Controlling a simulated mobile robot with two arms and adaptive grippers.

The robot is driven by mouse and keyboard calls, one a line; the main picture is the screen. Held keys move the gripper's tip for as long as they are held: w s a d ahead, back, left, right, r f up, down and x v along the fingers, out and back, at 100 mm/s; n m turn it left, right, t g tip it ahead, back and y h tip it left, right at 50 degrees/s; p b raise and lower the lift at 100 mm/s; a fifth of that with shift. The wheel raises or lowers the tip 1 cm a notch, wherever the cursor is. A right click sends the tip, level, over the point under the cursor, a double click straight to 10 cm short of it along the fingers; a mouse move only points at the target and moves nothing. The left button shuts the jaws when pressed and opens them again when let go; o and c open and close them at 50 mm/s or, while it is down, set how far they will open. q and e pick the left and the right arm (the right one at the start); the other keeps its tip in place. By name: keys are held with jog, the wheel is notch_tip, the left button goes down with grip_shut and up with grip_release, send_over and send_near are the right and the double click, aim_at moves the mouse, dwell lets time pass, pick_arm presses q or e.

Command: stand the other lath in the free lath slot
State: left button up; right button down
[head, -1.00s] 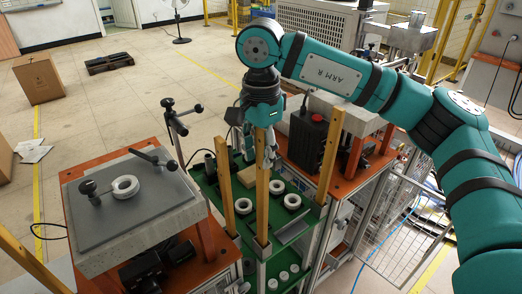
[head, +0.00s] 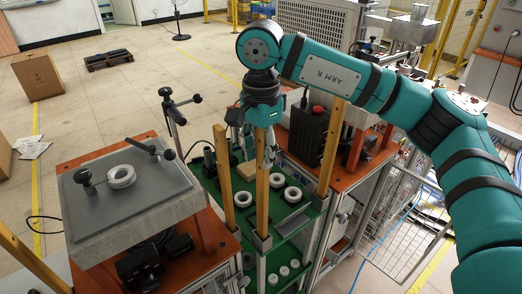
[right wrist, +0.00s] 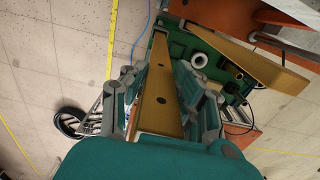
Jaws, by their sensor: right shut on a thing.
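My right gripper (head: 264,150) is shut on a yellow wooden lath (head: 262,190). The lath is upright, its lower end at a grey corner bracket (head: 262,242) on the near edge of the green cart (head: 285,252); how deep it sits is not clear. In the right wrist view the lath (right wrist: 160,97) runs between my fingers. A second lath (head: 222,175) stands at the cart's left side, and another (head: 330,150) at its right. A further lath-like bar (head: 30,262) slants in at the lower left. My left gripper is out of view.
A grey slab (head: 130,200) on an orange bench stands close on the left, and a black box (head: 307,135) on another orange bench is close behind on the right.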

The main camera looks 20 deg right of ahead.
jog(key=shift+f+b, duration=0.3)
jog(key=shift+f, duration=0.15)
jog(key=c, duration=0.9)
grip_release()
jog(key=shift+r, duration=0.1)
notch_tip(320, 180, up, 12)
jog(key=shift+f, duration=0.1)
